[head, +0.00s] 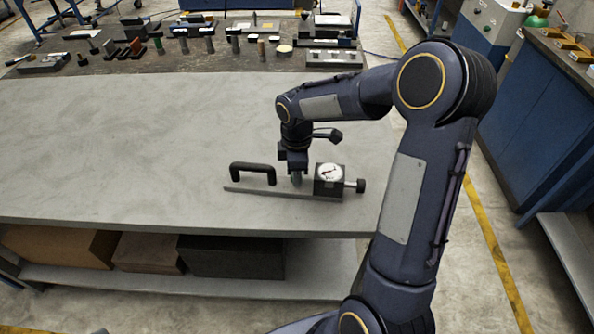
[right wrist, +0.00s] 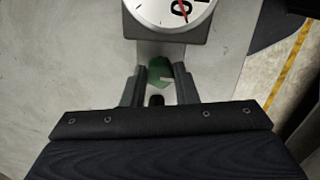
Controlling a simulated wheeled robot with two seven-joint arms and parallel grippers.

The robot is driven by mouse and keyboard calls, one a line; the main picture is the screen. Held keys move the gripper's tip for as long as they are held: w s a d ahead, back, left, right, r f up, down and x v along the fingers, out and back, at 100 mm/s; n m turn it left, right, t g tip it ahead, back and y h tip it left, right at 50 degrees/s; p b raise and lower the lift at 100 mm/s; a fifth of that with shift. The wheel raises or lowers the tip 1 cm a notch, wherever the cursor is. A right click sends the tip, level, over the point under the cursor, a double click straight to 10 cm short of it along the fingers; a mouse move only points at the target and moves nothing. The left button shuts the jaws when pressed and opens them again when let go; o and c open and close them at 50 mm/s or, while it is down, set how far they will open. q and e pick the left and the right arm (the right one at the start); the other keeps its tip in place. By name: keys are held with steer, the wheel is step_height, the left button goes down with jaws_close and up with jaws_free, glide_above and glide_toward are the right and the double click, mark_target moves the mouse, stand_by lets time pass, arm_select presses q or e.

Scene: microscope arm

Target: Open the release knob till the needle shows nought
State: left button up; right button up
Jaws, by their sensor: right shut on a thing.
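The release knob (right wrist: 160,73) is green with a pale mark, in the right wrist view. My right gripper (right wrist: 160,88) is shut on it, with one finger on each side. In the head view my right gripper (head: 296,178) points down between the black handle (head: 253,173) and the gauge block (head: 329,187), and largely hides the knob. The white dial (head: 330,172) faces up on the block. In the right wrist view the dial (right wrist: 155,12) is cut off at the top; its red needle lies over or beside a large nought-like figure. My left gripper is out of view.
The device's long flat base (head: 240,189) lies near the front right of the grey table (head: 130,150). A dark knob (head: 361,186) sticks out of the block's right side. The table's left is clear. Several small tools stand on a dark mat (head: 190,60) at the back.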

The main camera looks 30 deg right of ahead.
stand_by(0.4)
steer(key=o, duration=0.7)
step_height(320, 180, up, 8)
steer(key=shift+f, duration=0.1)
stand_by(0.4)
steer(key=s+a+r+m+t+y, duration=0.1)
steer(key=s+a+m+t, duration=0.1)
steer(key=s+m, duration=0.2)
steer(key=s+a+r+m+t+y, duration=0.1)
steer(key=s+a+m, duration=0.2)
steer(key=s, duration=0.7)
steer(key=s+a+r+m+t+y, duration=0.1)
steer(key=s+a+m+t, duration=0.1)
steer(key=s+m, duration=0.5)
steer(key=shift+s+a+t+y, duration=0.2)
steer(key=shift+s+t+y, duration=0.15)
steer(key=shift+s, duration=0.2)
